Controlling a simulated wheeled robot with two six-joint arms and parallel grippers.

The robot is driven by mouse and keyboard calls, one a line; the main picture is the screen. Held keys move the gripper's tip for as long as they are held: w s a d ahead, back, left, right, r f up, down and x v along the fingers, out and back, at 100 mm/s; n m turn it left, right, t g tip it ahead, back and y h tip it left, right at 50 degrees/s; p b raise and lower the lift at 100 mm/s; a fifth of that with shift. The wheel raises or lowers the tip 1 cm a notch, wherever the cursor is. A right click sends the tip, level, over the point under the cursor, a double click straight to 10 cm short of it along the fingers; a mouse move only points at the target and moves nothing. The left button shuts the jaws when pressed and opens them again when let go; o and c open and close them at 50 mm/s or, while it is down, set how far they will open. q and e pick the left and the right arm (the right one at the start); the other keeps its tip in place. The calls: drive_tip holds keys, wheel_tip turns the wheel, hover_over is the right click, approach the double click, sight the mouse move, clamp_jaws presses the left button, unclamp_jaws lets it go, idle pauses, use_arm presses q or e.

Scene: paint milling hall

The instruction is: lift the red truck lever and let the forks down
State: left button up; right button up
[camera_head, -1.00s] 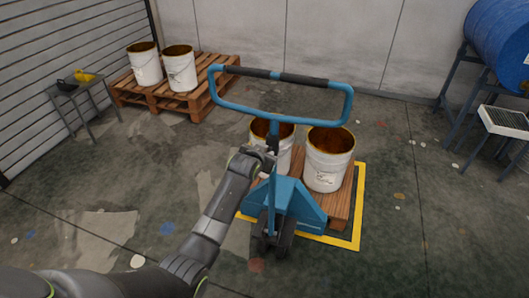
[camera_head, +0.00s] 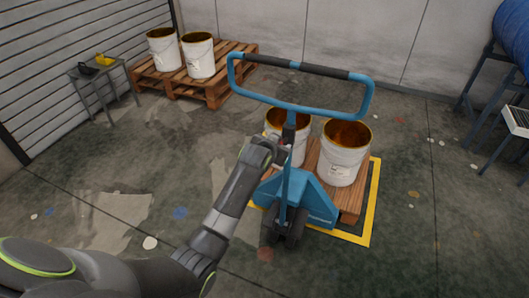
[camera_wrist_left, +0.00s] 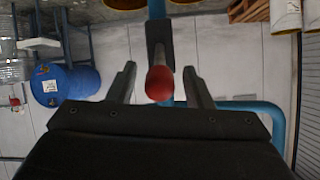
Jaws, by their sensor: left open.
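The blue pallet truck (camera_head: 301,190) stands with its handle loop (camera_head: 300,66) raised, and its forks are hidden beneath a loaded wooden pallet (camera_head: 351,196). The lever's red knob (camera_wrist_left: 160,83) shows close in the left wrist view, on a dark mount on the truck's blue shaft. My left gripper (camera_wrist_left: 160,68) is open, with a finger on each side of the knob and visible gaps to both. In the head view my left gripper (camera_head: 278,154) is at the truck's shaft, below the handle loop, and mostly hides the lever. My right gripper is out of view.
Two white buckets with brown insides, including the right one (camera_head: 344,153), stand on the truck's pallet inside a yellow floor outline (camera_head: 374,195). Another pallet (camera_head: 232,79) with two buckets is behind left. A small table (camera_head: 105,78) stands at left. The left floor is open.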

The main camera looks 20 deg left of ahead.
use_arm(q)
drive_tip(key=v, duration=1.4)
drive_tip(key=shift+s+r+b, duration=0.2)
drive_tip(key=shift+s+b, duration=0.15)
drive_tip(key=shift+b, duration=0.05)
drive_tip(key=s+a+f+g, duration=0.2)
drive_tip(key=s+f, duration=0.1)
drive_tip(key=f, duration=0.8)
drive_tip(key=s+a+f+n+g, duration=0.15)
drive_tip(key=s+f, duration=0.25)
drive_tip(key=f, duration=0.8)
drive_tip(key=s+a+f+g, duration=0.1)
drive_tip(key=s+f+g, duration=0.15)
drive_tip(key=f, duration=0.85)
drive_tip(key=s+a+f+g+y, duration=0.1)
drive_tip(key=s+a+f+g, duration=0.25)
drive_tip(key=s+f, duration=1.45)
drive_tip(key=s+a+f+n, duration=0.1)
drive_tip(key=s, duration=0.9)
drive_tip(key=s+a+f+g, duration=0.1)
drive_tip(key=s+f, duration=0.1)
drive_tip(key=s, duration=0.9)
drive_tip(key=shift+f+n, duration=0.35)
drive_tip(key=shift+g, duration=0.25)
